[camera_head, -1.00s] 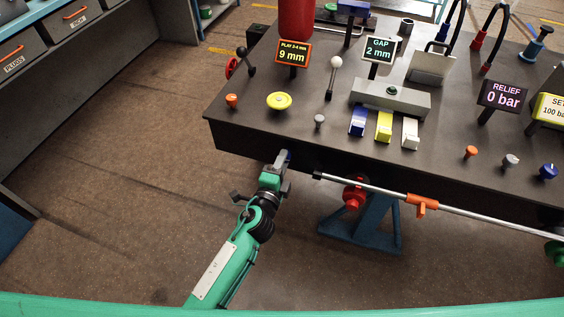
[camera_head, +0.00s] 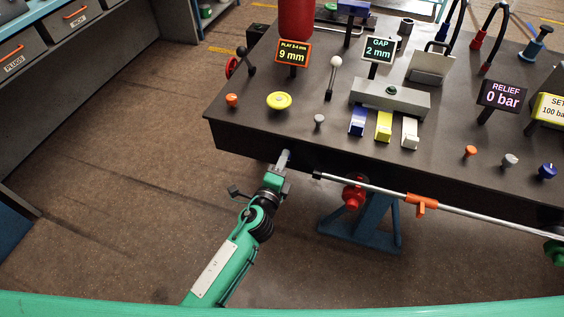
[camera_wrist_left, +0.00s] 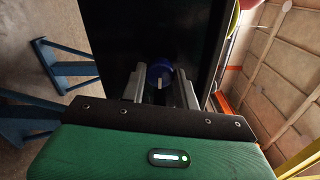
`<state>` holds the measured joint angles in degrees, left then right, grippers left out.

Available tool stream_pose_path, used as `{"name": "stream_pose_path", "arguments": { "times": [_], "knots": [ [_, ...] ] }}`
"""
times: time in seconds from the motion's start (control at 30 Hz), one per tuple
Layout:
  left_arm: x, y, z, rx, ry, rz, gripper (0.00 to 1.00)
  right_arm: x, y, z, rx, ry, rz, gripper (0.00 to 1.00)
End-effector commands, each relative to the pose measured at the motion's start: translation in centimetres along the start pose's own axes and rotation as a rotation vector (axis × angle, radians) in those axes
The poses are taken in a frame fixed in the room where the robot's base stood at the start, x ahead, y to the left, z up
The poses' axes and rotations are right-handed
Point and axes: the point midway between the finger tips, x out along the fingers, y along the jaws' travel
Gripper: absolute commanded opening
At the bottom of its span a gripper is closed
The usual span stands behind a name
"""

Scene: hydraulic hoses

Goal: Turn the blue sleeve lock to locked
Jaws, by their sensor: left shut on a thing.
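The blue sleeve lock (camera_wrist_left: 157,70) sits on the dark front face of the bench, with a pale bar or mark across it. In the left wrist view it lies between the two grey fingers of my left gripper (camera_wrist_left: 159,88), which is shut on it. In the head view my left gripper (camera_head: 285,157) reaches the front face of the bench from below left, and it hides the sleeve lock there. I cannot read from these frames whether the sleeve stands at locked. My right gripper is not in view.
The bench top (camera_head: 240,118) carries knobs, levers and displays. A steel rail with an orange clamp (camera_head: 421,204) runs along the front, right of my gripper. A red valve (camera_head: 354,194) and a blue stand (camera_head: 368,225) are below. The floor to the left is clear.

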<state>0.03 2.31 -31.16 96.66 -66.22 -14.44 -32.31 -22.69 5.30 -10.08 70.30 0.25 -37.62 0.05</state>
Motion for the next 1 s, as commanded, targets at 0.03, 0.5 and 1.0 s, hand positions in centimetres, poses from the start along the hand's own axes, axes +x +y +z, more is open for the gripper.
{"name": "stream_pose_path", "arguments": {
  "times": [0.03,0.5,1.0],
  "knots": [
    [-0.1,0.1,-0.1,0.001,0.002,0.002,0.36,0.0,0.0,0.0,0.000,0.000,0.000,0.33],
    [-0.6,0.1,0.0,-0.001,0.001,0.002,0.52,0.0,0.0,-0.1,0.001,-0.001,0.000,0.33],
    [-9.5,0.3,-0.1,-0.001,0.001,0.003,0.52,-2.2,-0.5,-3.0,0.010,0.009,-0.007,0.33]
  ]
}}
